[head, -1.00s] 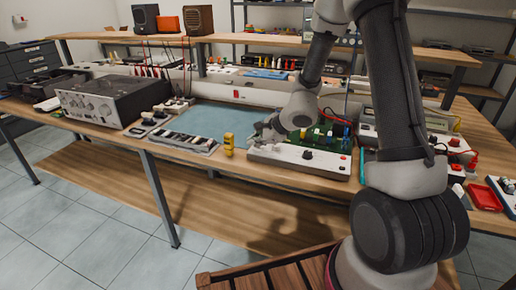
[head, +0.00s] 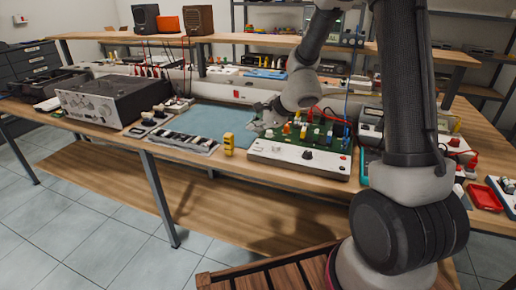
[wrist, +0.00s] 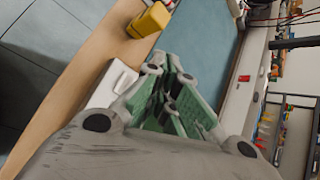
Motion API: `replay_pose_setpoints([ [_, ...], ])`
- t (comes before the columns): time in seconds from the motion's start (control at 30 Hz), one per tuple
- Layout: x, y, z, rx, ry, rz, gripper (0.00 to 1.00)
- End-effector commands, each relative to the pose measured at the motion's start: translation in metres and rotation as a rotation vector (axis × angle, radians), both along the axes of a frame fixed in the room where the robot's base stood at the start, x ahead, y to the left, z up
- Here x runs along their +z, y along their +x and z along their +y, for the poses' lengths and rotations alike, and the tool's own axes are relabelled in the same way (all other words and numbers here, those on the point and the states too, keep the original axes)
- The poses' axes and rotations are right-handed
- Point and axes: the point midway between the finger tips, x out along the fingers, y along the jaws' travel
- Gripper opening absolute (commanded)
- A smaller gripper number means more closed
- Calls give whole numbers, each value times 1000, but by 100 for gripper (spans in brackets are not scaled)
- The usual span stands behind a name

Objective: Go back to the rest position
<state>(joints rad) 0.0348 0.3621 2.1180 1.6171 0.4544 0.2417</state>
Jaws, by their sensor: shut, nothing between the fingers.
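My gripper (head: 268,112) hangs above the workbench (head: 90,125), over the left part of the green circuit board and near the blue mat's right edge. In the wrist view my gripper (wrist: 165,100) has its fingers together with nothing between them. My arm reaches in from the right side of the head view. A small yellow block (head: 228,144) stands upright at the bench's front edge, left of the white-fronted device (head: 300,160). The yellow block (wrist: 149,20) also shows in the wrist view, apart from my fingers.
The blue mat (head: 215,125) is mostly bare. A grey instrument (head: 105,102) and a tray of dark parts (head: 185,140) lie to the left. A raised shelf (head: 130,38) carries speakers (head: 199,20). A red tray (head: 484,197) lies at the right.

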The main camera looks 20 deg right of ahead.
Motion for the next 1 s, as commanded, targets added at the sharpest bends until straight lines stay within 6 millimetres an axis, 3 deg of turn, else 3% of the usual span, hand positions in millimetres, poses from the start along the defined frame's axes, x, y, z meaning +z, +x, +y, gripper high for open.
replay_pose_setpoints([
  [0.4,7,0,0,2,-3,-1,0],
  [0.53,5,-12,6,120,-32,-16,0],
  [0.63,-8,-44,7,303,-90,3,0],
  [0.73,-2,-88,1,537,-173,-5,0],
  [0.87,23,-152,-20,860,-317,-37,0],
  [1.0,56,-216,-59,1165,-506,-59,0],
])
